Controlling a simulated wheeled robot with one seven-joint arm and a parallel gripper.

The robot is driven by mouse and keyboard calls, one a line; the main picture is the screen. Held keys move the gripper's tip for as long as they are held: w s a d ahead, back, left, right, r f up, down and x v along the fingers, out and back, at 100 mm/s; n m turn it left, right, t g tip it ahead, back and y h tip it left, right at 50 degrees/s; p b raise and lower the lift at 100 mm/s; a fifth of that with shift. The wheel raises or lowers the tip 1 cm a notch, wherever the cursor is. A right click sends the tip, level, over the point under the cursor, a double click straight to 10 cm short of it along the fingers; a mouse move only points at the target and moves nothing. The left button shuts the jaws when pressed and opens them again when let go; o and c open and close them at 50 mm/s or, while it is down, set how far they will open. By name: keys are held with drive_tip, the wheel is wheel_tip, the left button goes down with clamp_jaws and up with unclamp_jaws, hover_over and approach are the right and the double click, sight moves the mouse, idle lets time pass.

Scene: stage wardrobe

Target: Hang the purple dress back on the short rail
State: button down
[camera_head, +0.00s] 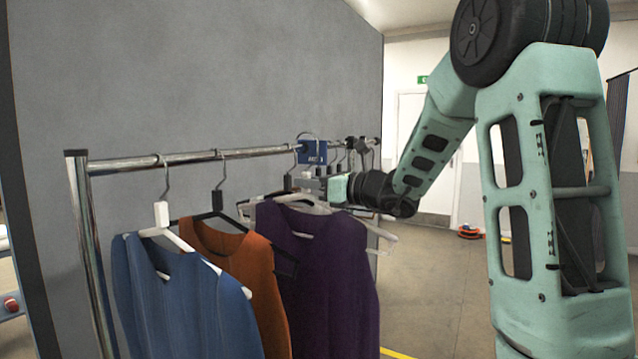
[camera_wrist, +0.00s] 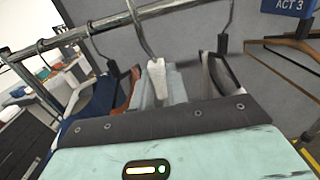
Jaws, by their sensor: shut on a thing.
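The purple dress (camera_head: 330,268) hangs on a pale hanger (camera_head: 300,200) beside the rail's other clothes. My gripper (camera_head: 318,184) reaches in from the right, just below the rail (camera_head: 200,157), and is shut on the hanger at its neck. In the wrist view, a white hanger neck (camera_wrist: 156,72) stands between my jaws, and its hook runs up to the rail (camera_wrist: 110,20). I cannot tell whether the hook bears on the rail. The dress itself is not clear in the wrist view.
A blue garment (camera_head: 185,300) and an orange garment (camera_head: 240,265) hang to the left. A blue ACT 3 sign (camera_head: 313,152) is on the rail, with several hangers beyond it. A grey wall (camera_head: 200,70) stands close behind. Open floor (camera_head: 430,290) lies to the right.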

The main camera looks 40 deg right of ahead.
drive_tip(key=shift+p+x, duration=0.75)
drive_tip(key=shift+x, duration=3)
drive_tip(key=shift+r+b, duration=0.15)
drive_tip(key=shift+b, duration=0.15)
drive_tip(key=shift+b+x, duration=0.85)
drive_tip(key=shift+x, duration=2.75)
drive_tip(key=shift+w+b, duration=0.1)
drive_tip(key=shift+b, duration=0.3)
drive_tip(key=shift+f+b, duration=1.9)
drive_tip(key=shift+b, duration=0.2)
drive_tip(key=shift+r, duration=0.1)
